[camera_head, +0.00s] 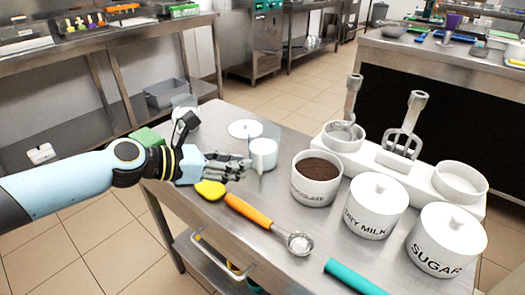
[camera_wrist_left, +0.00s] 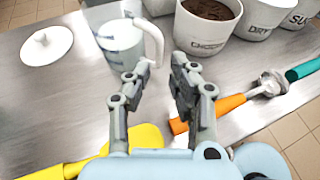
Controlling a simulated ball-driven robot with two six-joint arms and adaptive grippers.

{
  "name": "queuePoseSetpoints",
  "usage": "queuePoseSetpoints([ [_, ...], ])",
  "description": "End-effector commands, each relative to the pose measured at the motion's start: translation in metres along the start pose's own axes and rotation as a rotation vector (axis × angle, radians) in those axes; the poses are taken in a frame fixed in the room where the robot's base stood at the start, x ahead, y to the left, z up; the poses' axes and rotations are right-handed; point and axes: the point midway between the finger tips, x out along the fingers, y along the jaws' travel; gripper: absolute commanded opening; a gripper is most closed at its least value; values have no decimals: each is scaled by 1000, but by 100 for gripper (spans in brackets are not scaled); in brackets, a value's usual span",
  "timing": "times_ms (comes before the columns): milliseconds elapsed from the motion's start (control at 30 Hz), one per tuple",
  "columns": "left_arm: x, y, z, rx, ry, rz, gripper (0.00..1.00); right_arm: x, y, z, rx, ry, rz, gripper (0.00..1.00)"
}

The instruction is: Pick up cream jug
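The white cream jug (camera_head: 263,155) stands upright on the steel table. In the left wrist view the jug (camera_wrist_left: 120,46) is just beyond the fingertips, with its handle (camera_wrist_left: 155,38) on its right side. My left gripper (camera_head: 243,163) reaches in from the left, low over the table beside the jug. In the left wrist view the left gripper (camera_wrist_left: 161,66) has its two fingers apart with nothing between them. The left fingertip overlaps the jug's lower edge in the picture; I cannot tell whether they touch. My right gripper is not in view.
Right of the jug stand a chocolate canister (camera_head: 316,190), a dry milk canister (camera_head: 374,212) and a sugar canister (camera_head: 445,246). A white lid (camera_head: 245,129) lies behind the jug. A yellow spatula (camera_head: 210,190) and an orange-handled scoop (camera_head: 249,211) lie in front. Bare table separates them.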

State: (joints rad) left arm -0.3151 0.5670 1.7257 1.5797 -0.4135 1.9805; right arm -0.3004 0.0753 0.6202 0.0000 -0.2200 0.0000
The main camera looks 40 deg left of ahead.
Motion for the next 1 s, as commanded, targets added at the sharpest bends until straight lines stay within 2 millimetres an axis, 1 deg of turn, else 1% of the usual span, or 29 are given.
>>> queuePoseSetpoints([
  [33, 8, 0, 1, -2, -3, 1, 22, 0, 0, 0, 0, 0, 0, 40],
  [233, 24, 0, -1, 1, 0, -1, 22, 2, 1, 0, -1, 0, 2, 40],
  [400, 52, 2, -2, 1, -1, -2, 22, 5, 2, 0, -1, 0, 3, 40],
  [500, 64, 2, -3, 2, 1, -2, 22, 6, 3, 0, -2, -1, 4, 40],
  [600, 69, 2, -2, 3, 1, -2, 22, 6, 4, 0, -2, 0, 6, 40],
  [800, 68, 2, -2, 4, 2, -3, 22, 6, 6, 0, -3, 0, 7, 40],
  [967, 68, 2, -2, 4, 2, -3, 1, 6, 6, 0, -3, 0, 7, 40],
  [1000, 68, 2, -2, 4, 2, -3, 0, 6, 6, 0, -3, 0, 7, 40],
])
